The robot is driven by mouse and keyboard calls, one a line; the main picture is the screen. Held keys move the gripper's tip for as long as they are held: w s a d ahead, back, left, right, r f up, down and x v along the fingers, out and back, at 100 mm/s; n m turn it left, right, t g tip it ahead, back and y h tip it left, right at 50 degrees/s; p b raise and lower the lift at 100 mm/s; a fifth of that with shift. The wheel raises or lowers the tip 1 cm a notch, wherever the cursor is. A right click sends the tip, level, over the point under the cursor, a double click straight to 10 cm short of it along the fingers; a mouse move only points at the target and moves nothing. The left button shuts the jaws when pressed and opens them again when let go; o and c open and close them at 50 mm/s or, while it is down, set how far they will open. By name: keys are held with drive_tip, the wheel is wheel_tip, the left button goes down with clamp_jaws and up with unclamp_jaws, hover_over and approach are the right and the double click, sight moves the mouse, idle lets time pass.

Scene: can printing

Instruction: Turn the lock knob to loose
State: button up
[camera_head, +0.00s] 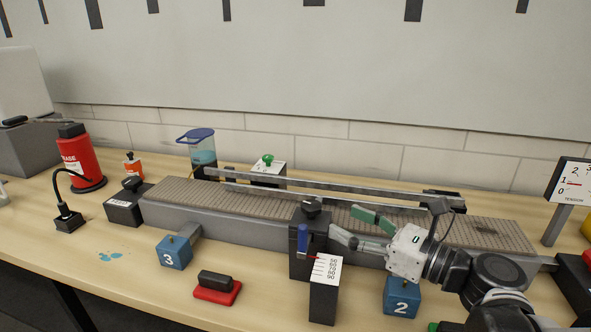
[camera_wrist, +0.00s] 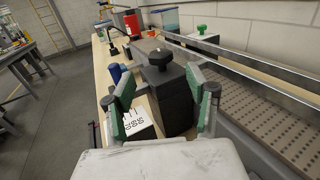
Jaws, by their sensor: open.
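A black knob (camera_head: 312,205) tops a dark upright block (camera_head: 300,262) at the front edge of the conveyor. In the wrist view this knob (camera_wrist: 160,58) stands on the block (camera_wrist: 172,98), ahead of my fingers; no lettering on it can be read. My gripper (camera_head: 343,220) is open and empty, just right of the block in the head view. Its green-padded fingers (camera_wrist: 161,84) spread to either side of the block in the wrist view. The knob appears to be beyond the fingertips, not gripped. A similar black knob (camera_head: 131,184) sits on a black box at the left.
A metal guide rail (camera_head: 330,185) runs along the conveyor (camera_head: 190,200). Blue boxes 3 (camera_head: 174,253) and 2 (camera_head: 401,298) and a red-based switch (camera_head: 217,288) stand at the front.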

sight(311, 204)
drive_tip(key=x, duration=0.9)
drive_tip(key=shift+w+a+b, duration=0.1)
drive_tip(key=shift+a+b, duration=0.1)
drive_tip(key=shift+b, duration=0.2)
drive_tip(key=c, duration=1.3)
drive_tip(key=shift+n+g+y, duration=0.4)
drive_tip(key=shift+g, duration=0.1)
drive_tip(key=n+g+y+b, duration=0.1)
drive_tip(key=g, duration=0.1)
drive_tip(key=n+g+y+b, duration=0.1)
drive_tip(key=n+g, duration=0.1)
drive_tip(key=shift+w+n+g+y, duration=0.1)
drive_tip(key=shift+n+g+y, duration=0.2)
drive_tip(key=shift+g+y, duration=0.1)
drive_tip(key=n+g, duration=0.2)
drive_tip(key=g, duration=0.1)
drive_tip(key=n+g+y+b, duration=0.1)
drive_tip(key=n+g, duration=0.1)
drive_tip(key=g, duration=0.2)
drive_tip(key=shift+n, duration=0.4)
drive_tip(key=shift+n+g, duration=0.3)
drive_tip(key=shift+g, duration=0.4)
